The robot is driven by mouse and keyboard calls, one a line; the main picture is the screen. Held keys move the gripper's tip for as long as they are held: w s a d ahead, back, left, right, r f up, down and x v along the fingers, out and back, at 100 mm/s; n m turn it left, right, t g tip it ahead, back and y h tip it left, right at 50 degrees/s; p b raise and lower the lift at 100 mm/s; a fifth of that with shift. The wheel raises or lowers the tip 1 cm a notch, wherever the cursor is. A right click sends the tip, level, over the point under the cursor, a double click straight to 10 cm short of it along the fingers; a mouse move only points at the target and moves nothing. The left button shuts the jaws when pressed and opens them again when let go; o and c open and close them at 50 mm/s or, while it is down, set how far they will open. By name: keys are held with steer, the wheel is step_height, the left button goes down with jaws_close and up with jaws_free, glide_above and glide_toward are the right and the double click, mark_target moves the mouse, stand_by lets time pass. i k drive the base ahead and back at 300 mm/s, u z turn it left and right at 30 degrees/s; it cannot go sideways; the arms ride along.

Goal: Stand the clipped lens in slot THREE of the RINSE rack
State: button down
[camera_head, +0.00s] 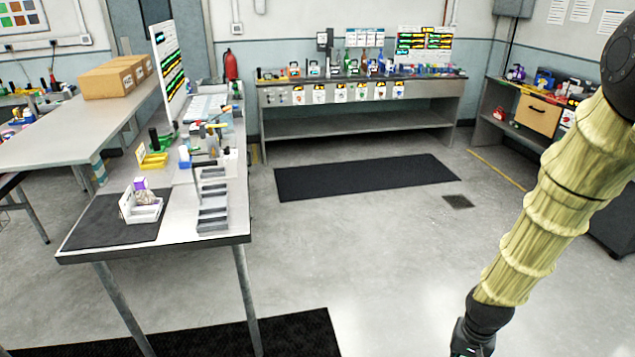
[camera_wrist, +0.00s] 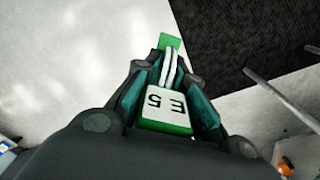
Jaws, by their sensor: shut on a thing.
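In the wrist view my gripper (camera_wrist: 166,76) is shut on a green and white clip (camera_wrist: 165,112) with a dark label that seems to be upside-down "E5". A thin pale disc edge (camera_wrist: 171,64), apparently the lens, and a green tip (camera_wrist: 169,41) stick out beyond the fingers. They hang over the floor, apart from any rack.
The left bench (camera_head: 190,229) also carries a dark mat (camera_head: 95,222), a white holder (camera_head: 149,210), a yellow bin (camera_head: 153,161) and an upright board (camera_head: 169,70). Open floor lies between my arm and the bench. Dark floor mats (camera_head: 365,177) lie flat.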

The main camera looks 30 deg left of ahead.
mark_target(216, 200)
steer(key=u, duration=1.9)
steer(key=i, duration=0.25)
steer(key=z, duration=0.05)
